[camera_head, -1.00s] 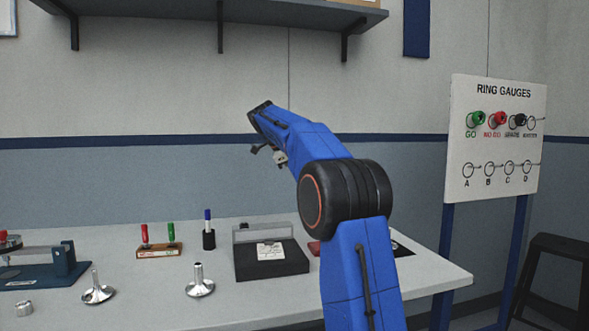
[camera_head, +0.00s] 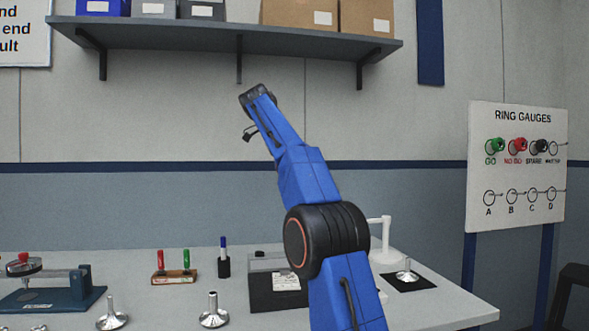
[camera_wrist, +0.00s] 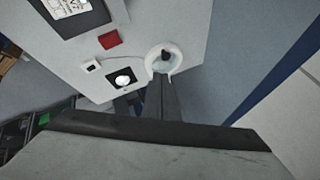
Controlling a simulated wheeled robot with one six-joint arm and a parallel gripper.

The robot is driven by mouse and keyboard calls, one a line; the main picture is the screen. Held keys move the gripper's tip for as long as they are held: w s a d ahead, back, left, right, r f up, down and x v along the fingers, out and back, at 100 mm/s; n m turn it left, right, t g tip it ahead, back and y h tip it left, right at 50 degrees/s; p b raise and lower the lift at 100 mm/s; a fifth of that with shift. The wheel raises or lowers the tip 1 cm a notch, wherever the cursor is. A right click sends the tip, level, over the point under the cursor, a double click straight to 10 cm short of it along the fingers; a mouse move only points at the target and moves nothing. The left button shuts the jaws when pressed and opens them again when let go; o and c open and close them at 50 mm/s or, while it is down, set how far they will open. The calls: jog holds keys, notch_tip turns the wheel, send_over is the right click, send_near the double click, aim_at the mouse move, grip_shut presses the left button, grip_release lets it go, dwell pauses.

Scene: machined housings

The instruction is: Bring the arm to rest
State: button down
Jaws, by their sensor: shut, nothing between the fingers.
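My blue arm rises from the bottom of the head view, with its black joint over the bench and its far end up in front of the wall, clear of the bench and below the shelf. In the wrist view my gripper (camera_wrist: 162,82) shows as dark narrow fingers, shut with nothing between them. Its tips overlap a white round stand (camera_wrist: 150,62) in the picture, well below. In the head view the fingers are hard to make out.
The bench (camera_head: 440,303) holds a label-bearing black plate (camera_head: 262,297), red and green plugs in a wooden block (camera_head: 174,277), metal funnel-shaped parts (camera_head: 213,316) and a black mat (camera_head: 424,285). A shelf (camera_head: 290,42) with boxes hangs above. A ring gauge board (camera_head: 515,205) stands right.

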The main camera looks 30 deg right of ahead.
jog(key=shift+s+a+r, duration=0.1)
jog(key=shift+a+r, duration=0.3)
jog(key=shift+r, duration=0.1)
jog(key=s+a+f+n+t+y, duration=0.1)
jog(key=s+a+f+n, duration=0.2)
jog(key=s+f+n, duration=0.55)
jog(key=s+a+f+n+t+y, duration=0.2)
jog(key=s+a+f+n, duration=0.3)
jog(key=s, duration=0.6)
jog(key=s+a+f+n+y, duration=0.1)
jog(key=s+a+f+n, duration=0.2)
jog(key=s+f, duration=0.5)
jog(key=s+a+f+n+y, duration=0.1)
jog(key=s+a+f+n, duration=0.2)
jog(key=f, duration=1)
jog(key=s+a+f+n+t+y, duration=0.1)
jog(key=s+a+f+n, duration=0.2)
jog(key=s+f+n, duration=0.3)
jog(key=s+f, duration=0.4)
jog(key=s, duration=0.3)
jog(key=shift+s+f+y, duration=0.3)
jog(key=shift+s+y, duration=0.05)
jog(key=shift+y, duration=0.05)
jog(key=shift+n, duration=0.25)
